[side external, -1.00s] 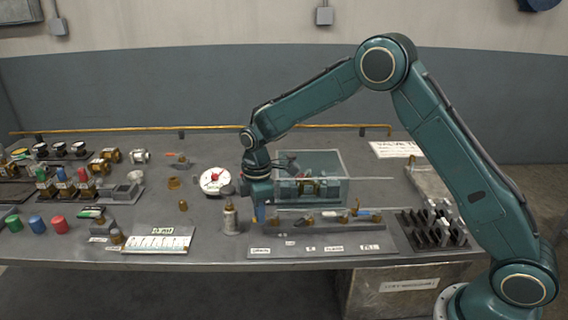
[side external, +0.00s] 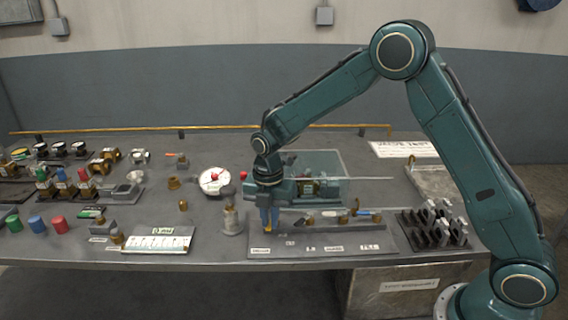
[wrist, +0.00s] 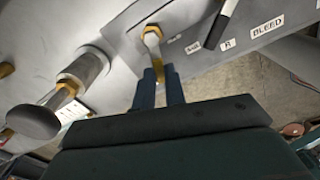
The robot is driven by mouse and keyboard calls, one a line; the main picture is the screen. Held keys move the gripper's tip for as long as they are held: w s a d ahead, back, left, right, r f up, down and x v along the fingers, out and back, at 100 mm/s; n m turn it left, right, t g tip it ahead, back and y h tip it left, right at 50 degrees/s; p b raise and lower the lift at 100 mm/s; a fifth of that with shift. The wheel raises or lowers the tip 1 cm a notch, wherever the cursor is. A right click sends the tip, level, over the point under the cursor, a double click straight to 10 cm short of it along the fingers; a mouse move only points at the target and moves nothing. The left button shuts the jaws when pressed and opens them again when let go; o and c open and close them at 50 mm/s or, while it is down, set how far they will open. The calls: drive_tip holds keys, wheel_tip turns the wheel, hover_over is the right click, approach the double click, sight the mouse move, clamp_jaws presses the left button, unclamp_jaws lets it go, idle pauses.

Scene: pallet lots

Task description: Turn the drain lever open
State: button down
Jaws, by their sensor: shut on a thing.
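My gripper (side external: 268,221) is low over the left end of the grey valve panel (side external: 300,254). In the wrist view its two blue fingers (wrist: 160,82) are shut on a yellow lever (wrist: 169,74). That lever runs from a brass fitting with a pale top (wrist: 152,38). I take it for the drain lever: it stands by the panel's leftmost label (side external: 260,251), whose print is too small to read surely. The fingers hide part of the lever, and I cannot tell how far it is turned.
A grey cylinder with a round knob (side external: 231,215) stands close to the left of my gripper. A clear box (side external: 325,165) is behind it. A black lever (wrist: 222,22) is near the BLEED label (wrist: 268,28). A black rack (side external: 432,230) stands at right.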

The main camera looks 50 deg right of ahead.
drive_tip(key=shift+s+d+n, duration=0.2)
drive_tip(key=shift+s+n, duration=0.05)
drive_tip(key=shift+n, duration=0.6)
drive_tip(key=shift+s+d+n, duration=0.2)
drive_tip(key=shift+s+n, duration=0.05)
drive_tip(key=shift+n, duration=0.6)
drive_tip(key=c, duration=1.5)
unclamp_jaws()
drive_tip(key=shift+o, duration=0.2)
drive_tip(key=shift+r, duration=0.1)
wheel_tip(320, 180, up, 14)
